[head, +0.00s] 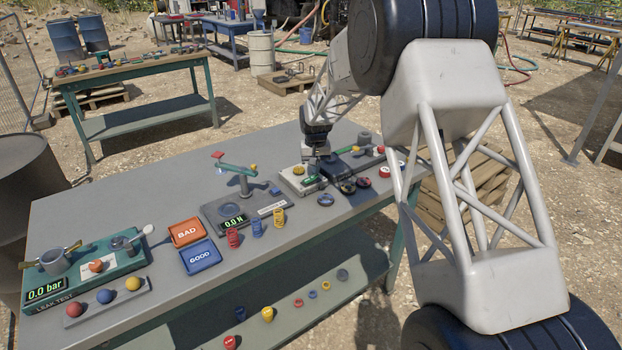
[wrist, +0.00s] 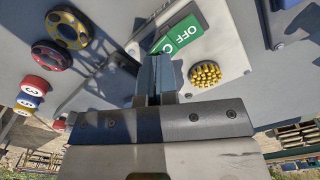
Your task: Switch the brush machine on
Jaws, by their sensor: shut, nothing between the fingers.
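In the wrist view, the machine's light top (wrist: 222,45) carries the brush (wrist: 205,75) and the green switch (wrist: 184,34) marked OFF, with part of a second marking. My gripper (head: 312,158) is shut and empty, over the machine. In the wrist view, the fingers (wrist: 149,72) point at the switch and hide its lower left part. I cannot tell whether they touch it.
Handwheels (wrist: 51,56) and numbered buttons (wrist: 33,86) lie left of the fingers in the wrist view. In the head view, a gauge stand (head: 242,183), BAD tray (head: 186,232), GOOD tray (head: 200,254) and leak tester (head: 110,270) are further left. The bench's back left is clear.

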